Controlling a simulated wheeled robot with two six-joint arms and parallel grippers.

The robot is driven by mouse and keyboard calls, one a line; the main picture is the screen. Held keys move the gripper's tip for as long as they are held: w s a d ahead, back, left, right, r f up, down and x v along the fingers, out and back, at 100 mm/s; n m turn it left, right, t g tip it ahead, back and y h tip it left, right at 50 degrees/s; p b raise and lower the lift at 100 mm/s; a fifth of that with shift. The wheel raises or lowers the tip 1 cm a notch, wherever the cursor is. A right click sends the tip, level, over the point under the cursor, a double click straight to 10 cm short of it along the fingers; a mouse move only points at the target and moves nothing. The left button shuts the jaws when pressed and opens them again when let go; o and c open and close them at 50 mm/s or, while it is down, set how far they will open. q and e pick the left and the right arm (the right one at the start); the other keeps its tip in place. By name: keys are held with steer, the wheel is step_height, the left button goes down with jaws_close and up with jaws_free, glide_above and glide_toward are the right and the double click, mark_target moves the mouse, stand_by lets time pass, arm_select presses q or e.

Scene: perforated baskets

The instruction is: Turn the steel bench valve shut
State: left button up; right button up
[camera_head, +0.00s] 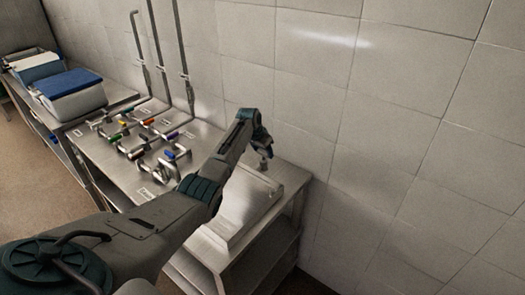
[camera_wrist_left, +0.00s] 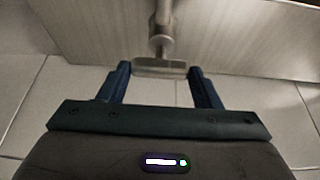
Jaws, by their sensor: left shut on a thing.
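The steel bench valve (camera_head: 264,164) stands at the back of the bench's right end in the head view, small and partly hidden by my gripper. In the left wrist view its flat crossbar handle (camera_wrist_left: 160,65) and its round stem (camera_wrist_left: 161,28) show. My left gripper (camera_head: 265,152) reaches down over the valve from above. My right gripper is in neither view.
A steel bench (camera_head: 272,247) carries several pipe valves with coloured handles (camera_head: 140,140) left of my arm. A pale sloped block (camera_head: 240,210) lies in front of the steel valve. A tiled wall (camera_head: 400,130) stands close behind. A blue-lidded box (camera_head: 72,95) is farther left.

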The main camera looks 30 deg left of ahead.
arm_select(q)
steer(key=shift+r, duration=0.1)
steer(key=o, duration=1)
steer(key=b+v, duration=0.3)
steer(key=v, duration=0.7)
steer(key=shift+r, duration=0.35)
steer(key=shift+s, duration=0.1)
